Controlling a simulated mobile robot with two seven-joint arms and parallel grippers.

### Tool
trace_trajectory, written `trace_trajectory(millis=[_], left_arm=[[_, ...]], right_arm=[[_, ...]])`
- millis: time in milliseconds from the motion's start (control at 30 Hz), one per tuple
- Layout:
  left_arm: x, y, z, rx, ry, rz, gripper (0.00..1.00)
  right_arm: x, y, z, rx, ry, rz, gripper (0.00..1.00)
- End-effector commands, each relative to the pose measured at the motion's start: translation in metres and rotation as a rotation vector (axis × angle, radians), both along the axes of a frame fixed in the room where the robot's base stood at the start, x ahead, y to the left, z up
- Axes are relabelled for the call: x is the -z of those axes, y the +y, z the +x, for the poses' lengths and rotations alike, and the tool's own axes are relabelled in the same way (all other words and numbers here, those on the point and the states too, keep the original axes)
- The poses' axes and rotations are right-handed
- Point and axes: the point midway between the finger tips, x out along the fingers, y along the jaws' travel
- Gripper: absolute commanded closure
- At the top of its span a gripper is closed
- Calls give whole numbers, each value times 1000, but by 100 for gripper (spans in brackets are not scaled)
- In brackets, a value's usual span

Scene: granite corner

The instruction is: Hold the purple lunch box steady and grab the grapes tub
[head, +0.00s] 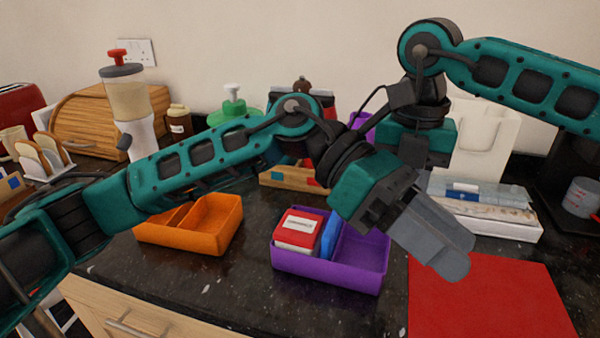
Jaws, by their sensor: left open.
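The purple lunch box (318,271) sits on the dark counter, lid off, below and left of my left gripper. Its left part holds a tub with a red top and white label (298,228), and an upright blue item (329,234). The label is too small to read, so I cannot tell whether this is the grapes tub. The right compartment looks empty. My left gripper (438,243) is open and empty, above and right of the box, covering its back right corner. My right gripper (417,145) is behind it, with its fingertips hidden.
An orange divided box (205,228) stands left of the purple one. A red mat (485,300) lies at front right. A white tray with packages (490,210) is behind it. A bread box (95,120), a dispenser (128,100) and bottles line the back left.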

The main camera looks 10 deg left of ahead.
Motion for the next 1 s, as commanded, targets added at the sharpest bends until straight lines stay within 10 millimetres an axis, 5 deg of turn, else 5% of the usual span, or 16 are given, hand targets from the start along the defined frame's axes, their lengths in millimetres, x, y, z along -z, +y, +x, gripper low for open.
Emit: trace_trajectory(millis=[133,267,400,600,800,1000], left_arm=[[53,22,7,191,-352,190,57],[77,62,44,338,-606,393,57],[68,108,95,411,-778,621,57],[41,148,134,426,-869,819,57],[32,160,144,426,-886,875,57],[33,159,143,425,-886,872,57]], right_arm=[[0,0,0,0,0,0,67],[0,0,0,0,0,0,67],[0,0,0,0,0,0,67],[0,0,0,0,0,0,67],[6,0,0,0,1,-1,67],[36,-1,-1,0,4,-1,67]])
